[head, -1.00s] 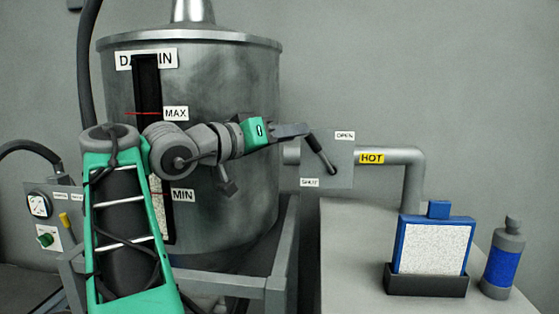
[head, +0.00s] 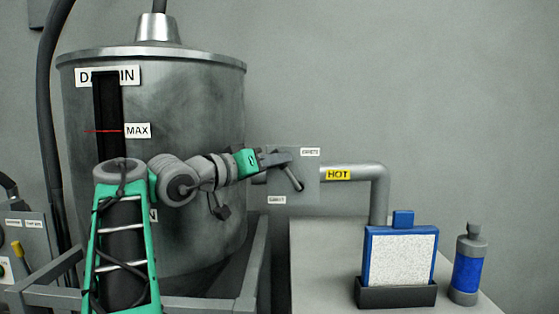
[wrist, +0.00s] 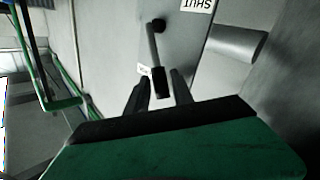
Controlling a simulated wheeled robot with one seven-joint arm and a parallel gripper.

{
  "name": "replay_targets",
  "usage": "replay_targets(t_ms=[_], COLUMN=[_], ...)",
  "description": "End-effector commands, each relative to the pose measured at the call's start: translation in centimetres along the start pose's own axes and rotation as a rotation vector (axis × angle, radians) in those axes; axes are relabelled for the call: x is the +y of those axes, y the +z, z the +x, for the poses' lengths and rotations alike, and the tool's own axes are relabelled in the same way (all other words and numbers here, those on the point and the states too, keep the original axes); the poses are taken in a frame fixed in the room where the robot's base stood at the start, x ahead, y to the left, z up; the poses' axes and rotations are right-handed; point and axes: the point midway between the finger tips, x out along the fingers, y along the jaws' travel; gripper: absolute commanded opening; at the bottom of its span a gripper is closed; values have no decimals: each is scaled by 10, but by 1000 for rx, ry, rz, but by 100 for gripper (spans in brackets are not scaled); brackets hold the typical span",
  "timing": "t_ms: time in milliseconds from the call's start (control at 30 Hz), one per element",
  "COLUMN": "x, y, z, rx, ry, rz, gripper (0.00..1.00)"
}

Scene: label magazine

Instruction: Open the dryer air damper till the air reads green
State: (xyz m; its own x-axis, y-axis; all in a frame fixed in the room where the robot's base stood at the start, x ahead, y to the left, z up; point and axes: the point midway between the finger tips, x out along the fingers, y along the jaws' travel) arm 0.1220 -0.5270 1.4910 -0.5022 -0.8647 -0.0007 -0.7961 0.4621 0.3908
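The damper lever (head: 297,182) is a dark handle on a grey plate (head: 305,180) beside the drum. An OPEN label (head: 310,152) is at the plate's upper right and a SHUT label (head: 277,200) at its lower left. The lever slants up-left from its round pivot. My gripper (head: 288,158) is at its free end. In the wrist view, the lever's end (wrist: 160,85) lies between the two parted fingers of my gripper (wrist: 161,88), with narrow gaps apparent; contact is unclear. No air reading shows in the head view.
A pipe marked HOT (head: 352,173) runs right from the plate and bends down. A blue-framed filter (head: 400,255) in a dark holder and a blue-banded bottle (head: 468,270) stand on a grey table (head: 325,270). The large metal drum (head: 185,120) is behind my arm.

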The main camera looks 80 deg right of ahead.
Motion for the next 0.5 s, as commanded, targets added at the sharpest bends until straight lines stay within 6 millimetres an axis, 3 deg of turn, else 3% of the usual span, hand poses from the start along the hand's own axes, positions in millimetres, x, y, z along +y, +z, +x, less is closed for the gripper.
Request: replay_targets(t_ms=[133,500], x=[0,0], y=[0,0], z=[0,0], rx=[0,0], ry=[0,0], rz=[1,1], gripper=[28,0])
